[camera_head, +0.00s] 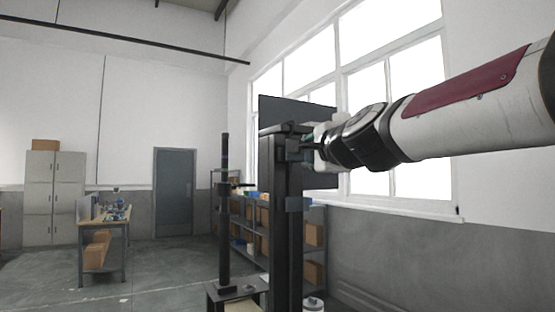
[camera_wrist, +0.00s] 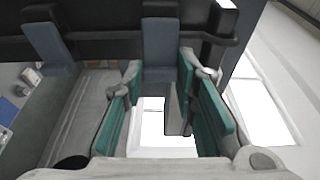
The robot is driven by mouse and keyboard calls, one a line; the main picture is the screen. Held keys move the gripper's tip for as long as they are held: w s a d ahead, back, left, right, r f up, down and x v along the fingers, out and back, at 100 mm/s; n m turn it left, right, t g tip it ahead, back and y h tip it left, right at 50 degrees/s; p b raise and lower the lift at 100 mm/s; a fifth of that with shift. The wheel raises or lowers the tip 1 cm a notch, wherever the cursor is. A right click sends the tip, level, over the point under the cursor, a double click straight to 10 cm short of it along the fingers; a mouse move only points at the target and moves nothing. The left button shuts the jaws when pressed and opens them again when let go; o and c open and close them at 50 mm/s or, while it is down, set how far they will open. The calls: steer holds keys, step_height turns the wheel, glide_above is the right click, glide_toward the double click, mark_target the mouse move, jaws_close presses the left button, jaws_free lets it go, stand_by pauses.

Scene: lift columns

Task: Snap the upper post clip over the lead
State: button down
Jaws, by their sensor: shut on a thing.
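The dark upright post (camera_head: 282,240) stands mid-picture in the head view. My gripper (camera_head: 303,150) reaches its upper part from the right. In the wrist view the post (camera_wrist: 105,47) runs across the top. The grey-blue upper post clip (camera_wrist: 161,45) lies between the teal-padded fingers of my gripper (camera_wrist: 160,72), which is shut on it. A thin dark line, seemingly the lead (camera_wrist: 100,36), runs along the post and passes at the clip; whether the clip is closed over it I cannot tell. Another grey-blue clip (camera_wrist: 48,46) is further left, and shows lower down in the head view (camera_head: 297,204).
A dark panel (camera_head: 297,112) stands behind the post top. A thinner black column (camera_head: 225,225) is left of the post. Shelves with boxes (camera_head: 314,236) stand behind, below the windows. A workbench (camera_head: 103,222) is far left, with open floor before it.

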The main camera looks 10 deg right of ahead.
steer(key=shift+w+d+f+n+g+y+b, duration=0.1)
steer(key=shift+w+n+y+b, duration=0.3)
steer(key=shift+b, duration=1.15)
steer(key=shift+w+d+f+n+g+y+b, duration=0.15)
steer(key=shift+n+y+b, duration=0.3)
steer(key=shift+y+b, duration=0.85)
steer(key=shift+w+r+n+g+y+b, duration=0.1)
steer(key=shift+w+n+y+b, duration=0.3)
steer(key=shift+b, duration=1.45)
steer(key=shift+s+n+y+b, duration=0.1)
steer(key=shift+n+y+b, duration=0.4)
steer(key=shift+b, duration=0.45)
steer(key=c, duration=1.3)
jaws_free()
steer(key=shift+s, duration=0.1)
steer(key=v, duration=1.2)
steer(key=shift+r, duration=0.25)
steer(key=shift+f, duration=0.1)
